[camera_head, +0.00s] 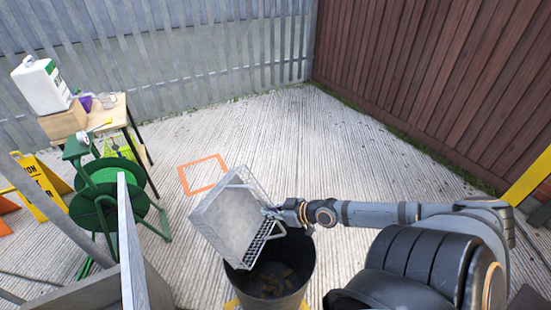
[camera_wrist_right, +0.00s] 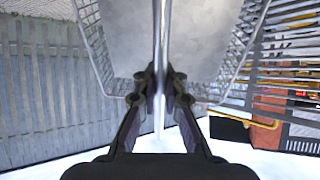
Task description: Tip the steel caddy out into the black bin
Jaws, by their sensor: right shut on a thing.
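The steel caddy (camera_head: 228,220) is a grey wire-sided tray, steeply tilted above the black bin in the head view. Its inside faces me and looks empty. My right gripper (camera_head: 274,213) is shut on the caddy at its right side. In the right wrist view the fingers (camera_wrist_right: 161,85) close on a thin upright metal part, with the caddy's wire mesh (camera_wrist_right: 250,45) on both sides. The black bin (camera_head: 306,262) stands below the caddy and holds several brownish pieces (camera_head: 272,280). The caddy hides part of the bin's left rim. My left gripper is not in view.
An orange square outline (camera_head: 203,174) is marked on the ribbed floor behind the caddy. A green hose reel (camera_head: 105,195), a small table (camera_head: 112,112) with a white jug (camera_head: 42,86), and a yellow sign (camera_head: 40,190) stand at the left. The floor behind the bin is clear.

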